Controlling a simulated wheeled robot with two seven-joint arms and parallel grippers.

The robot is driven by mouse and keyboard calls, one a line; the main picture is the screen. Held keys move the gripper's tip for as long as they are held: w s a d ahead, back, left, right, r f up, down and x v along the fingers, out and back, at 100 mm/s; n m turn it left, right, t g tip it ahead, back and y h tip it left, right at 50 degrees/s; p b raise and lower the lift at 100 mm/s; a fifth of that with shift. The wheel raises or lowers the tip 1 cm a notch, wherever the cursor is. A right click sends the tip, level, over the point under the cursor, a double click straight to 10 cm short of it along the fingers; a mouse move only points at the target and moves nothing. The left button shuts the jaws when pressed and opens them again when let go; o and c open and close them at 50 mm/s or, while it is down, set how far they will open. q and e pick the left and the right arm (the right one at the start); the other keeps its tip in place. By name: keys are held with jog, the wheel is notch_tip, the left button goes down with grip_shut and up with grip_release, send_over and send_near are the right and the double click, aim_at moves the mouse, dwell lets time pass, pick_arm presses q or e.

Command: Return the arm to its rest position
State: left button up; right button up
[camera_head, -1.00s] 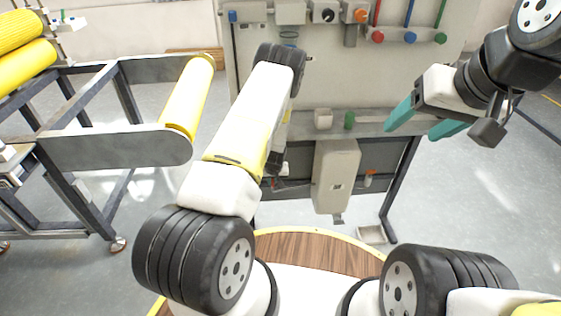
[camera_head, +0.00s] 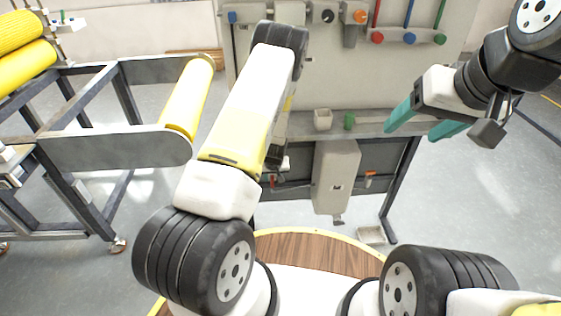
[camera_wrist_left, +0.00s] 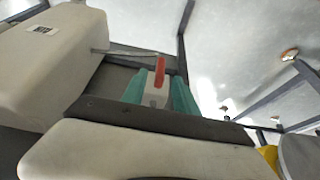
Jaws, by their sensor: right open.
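My left arm (camera_head: 238,115) rises from the lower left of the head view to a black elbow joint (camera_head: 279,40). Its forearm goes down behind the upper arm, so the left gripper is hidden there. In the left wrist view the teal fingers of my left gripper (camera_wrist_left: 158,95) stand apart. A pale block with a red lever (camera_wrist_left: 160,72) shows between them; I cannot tell if the fingers touch it. My right gripper (camera_head: 411,134) hangs at the upper right of the head view, open and empty, its teal fingers pointing down left.
A panel stand (camera_head: 400,75) with a shelf (camera_head: 385,128) and a beige cabinet (camera_head: 335,178) stands ahead. The cabinet also fills the left of the wrist view (camera_wrist_left: 50,70). A roller frame (camera_head: 110,150) with a yellow roller (camera_head: 188,98) is at left. Floor (camera_head: 480,200) is clear at right.

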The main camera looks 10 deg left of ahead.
pick_arm(q)
jog(key=shift+v, duration=1.35)
